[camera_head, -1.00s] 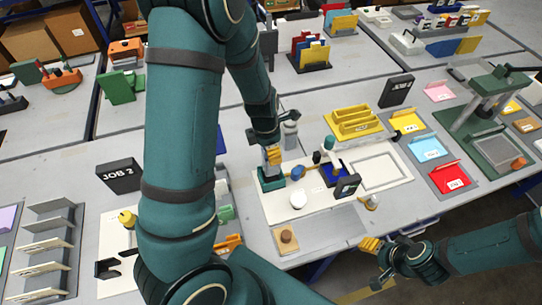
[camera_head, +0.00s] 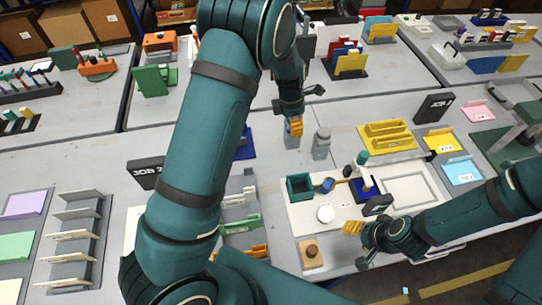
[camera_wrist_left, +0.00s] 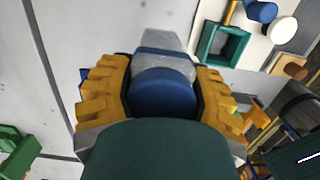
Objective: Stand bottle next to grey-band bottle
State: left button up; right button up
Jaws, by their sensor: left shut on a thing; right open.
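My left gripper (camera_head: 293,127) is shut on a grey bottle (camera_head: 291,141). The left wrist view shows this bottle's blue cap (camera_wrist_left: 160,92) and blue band between the yellow fingers. In the head view the bottle looks upright, just left of another grey bottle (camera_head: 321,145), which I take as the grey-band bottle; a narrow gap shows between them. I cannot tell whether the held bottle touches the table. My right gripper (camera_head: 354,229) is open and empty, by the front of the white board.
The white board (camera_head: 340,240) carries an empty-looking green square holder (camera_head: 300,187), a white round piece (camera_head: 326,214) and a small blue part (camera_head: 328,185). A yellow slotted rack (camera_head: 388,136) stands to the right. A black JOB 2 sign (camera_head: 147,174) stands left of my left arm.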

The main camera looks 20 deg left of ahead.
aim_at(292, 143)
pick_arm(q)
jog(key=f, duration=1)
jog(key=shift+w, duration=0.25)
jog(key=shift+f+b, duration=0.15)
jog(key=shift+b, duration=0.2)
jog(key=o, duration=1.3)
jog(key=r, duration=0.8)
jog(key=s+a+r, duration=0.1)
jog(key=r, duration=0.3)
jog(key=shift+a+r+p, duration=0.1)
jog(key=shift+p, duration=0.3)
